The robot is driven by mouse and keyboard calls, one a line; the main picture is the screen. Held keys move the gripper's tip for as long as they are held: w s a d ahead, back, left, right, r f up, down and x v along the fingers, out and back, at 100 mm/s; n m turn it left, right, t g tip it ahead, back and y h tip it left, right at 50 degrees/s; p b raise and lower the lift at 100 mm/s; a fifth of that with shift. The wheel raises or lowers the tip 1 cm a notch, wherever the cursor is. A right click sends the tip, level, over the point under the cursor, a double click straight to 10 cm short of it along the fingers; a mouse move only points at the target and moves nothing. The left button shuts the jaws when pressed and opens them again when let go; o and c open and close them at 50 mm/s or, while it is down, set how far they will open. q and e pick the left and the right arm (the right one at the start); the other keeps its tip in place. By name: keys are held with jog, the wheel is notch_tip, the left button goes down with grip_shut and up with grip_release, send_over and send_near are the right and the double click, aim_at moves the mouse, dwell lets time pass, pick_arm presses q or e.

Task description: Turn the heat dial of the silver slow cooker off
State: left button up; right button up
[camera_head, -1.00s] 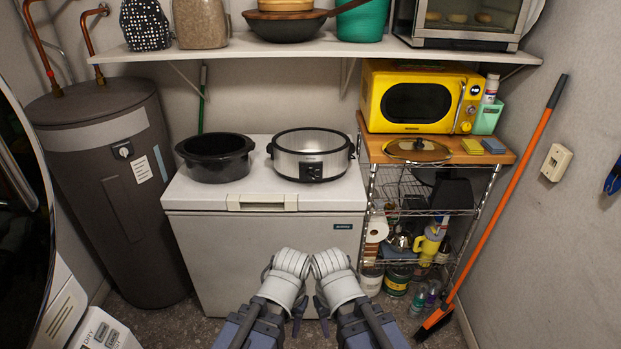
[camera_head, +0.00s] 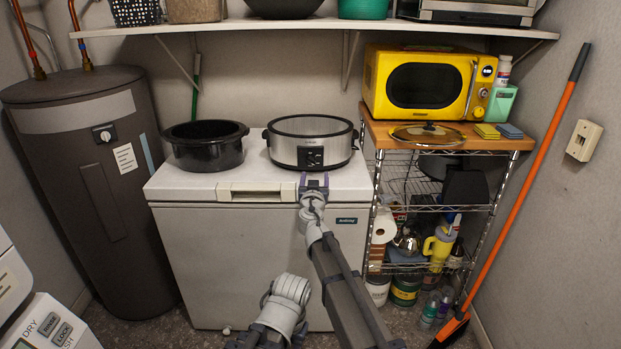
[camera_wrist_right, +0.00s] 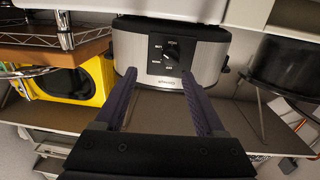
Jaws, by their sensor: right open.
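The silver slow cooker (camera_head: 311,142) sits on the white chest freezer's top. Its black front panel with the heat dial (camera_head: 311,158) faces me. My right gripper (camera_head: 314,180) is open and empty just in front of and below the panel. In the right wrist view, the slow cooker (camera_wrist_right: 199,62) is upside down, and the dial (camera_wrist_right: 171,58) shows just beyond and between the two open fingers (camera_wrist_right: 158,75), apart from them. The dial's setting is too small to read. My left arm is low in front of the freezer; its gripper does not show.
A black pot (camera_head: 205,146) stands left of the cooker on the freezer (camera_head: 175,188). A yellow microwave (camera_head: 424,85) and a glass lid (camera_head: 428,134) are on the wooden-topped rack at right. A shelf (camera_head: 340,29) runs above.

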aim_at(310, 164)
jog(key=shift+n+y, duration=0.3)
jog(key=shift+y, duration=0.2)
jog(key=shift+w+a, duration=0.25)
jog(key=shift+w, duration=1.25)
jog(key=shift+w+a, duration=0.2)
jog(key=shift+w, duration=1.3)
jog(key=shift+w+a, duration=0.25)
jog(key=shift+w, duration=1.25)
jog(key=shift+s, duration=0.1)
grip_shut()
